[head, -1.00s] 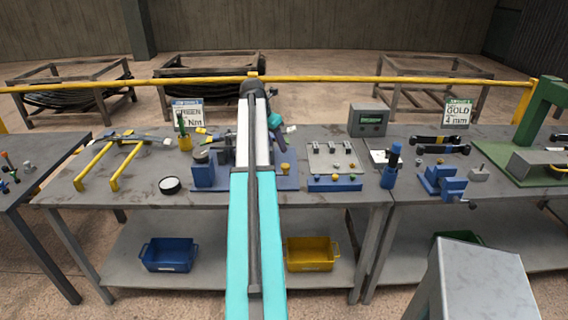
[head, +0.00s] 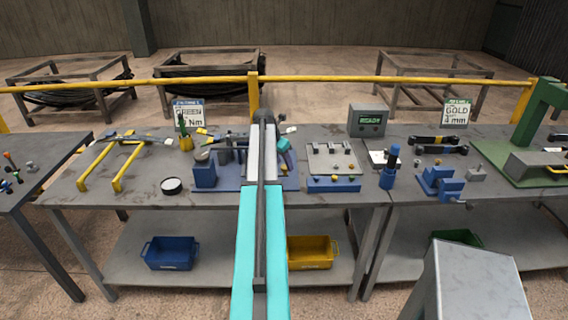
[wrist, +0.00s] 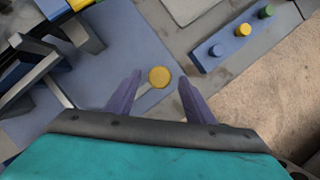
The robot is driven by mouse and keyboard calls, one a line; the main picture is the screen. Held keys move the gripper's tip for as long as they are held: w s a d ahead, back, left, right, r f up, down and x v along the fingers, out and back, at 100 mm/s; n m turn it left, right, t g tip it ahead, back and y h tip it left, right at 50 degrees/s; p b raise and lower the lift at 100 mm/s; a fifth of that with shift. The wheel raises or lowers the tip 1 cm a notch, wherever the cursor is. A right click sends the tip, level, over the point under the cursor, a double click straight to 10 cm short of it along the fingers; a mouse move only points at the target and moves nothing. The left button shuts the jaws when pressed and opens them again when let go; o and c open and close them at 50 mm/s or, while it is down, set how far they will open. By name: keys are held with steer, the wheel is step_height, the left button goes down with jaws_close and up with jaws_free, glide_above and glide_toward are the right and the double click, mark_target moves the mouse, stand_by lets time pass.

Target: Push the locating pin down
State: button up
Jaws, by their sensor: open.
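The locating pin shows in the wrist view as a round gold head (wrist: 159,77) seen from above, over the blue fixture plate (wrist: 130,45). My gripper (wrist: 159,82) is open, with its two purple-grey fingers apart on either side of the gold head in the picture. I cannot tell the height gap between the fingertips and the pin.
Dark levers and metal bars (wrist: 45,75) stand on the fixture left of my gripper. A blue block with coloured buttons (wrist: 236,38) lies to the right; it also shows in the head view (head: 334,185). A display box (head: 367,121) stands behind. The bench front edge is close.

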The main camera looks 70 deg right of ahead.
steer(key=shift+x, duration=0.85)
